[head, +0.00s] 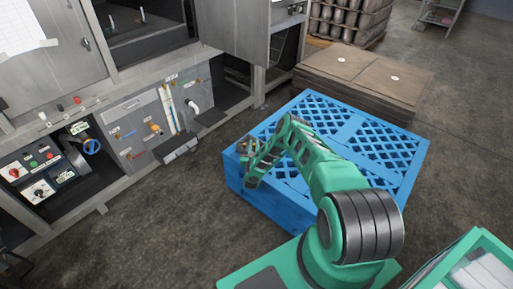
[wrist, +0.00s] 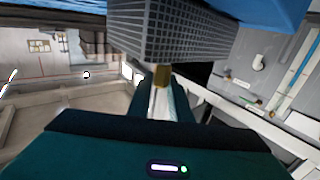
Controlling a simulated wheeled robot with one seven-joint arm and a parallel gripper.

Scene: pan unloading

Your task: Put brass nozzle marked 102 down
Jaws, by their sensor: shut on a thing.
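My gripper (wrist: 163,92) is shut on a small brass nozzle (wrist: 162,75), which shows at the fingertips in the wrist view. Only a short brass part shows; the rest is hidden between the fingers. I cannot read its mark. In the wrist view a grey block with a grid pattern (wrist: 185,35) lies just beyond the nozzle; I cannot tell whether they touch. In the head view my arm reaches over the blue pallet (head: 375,150), with its hand at the pallet's left corner. The nozzle cannot be made out clearly there.
A grey machine with a panel of valves and pipes (head: 160,120) stands to the left. A stack of brown sheets (head: 365,75) lies behind the pallet. A green-edged bin (head: 475,265) is at the lower right. The pallet's right part and the floor at left are clear.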

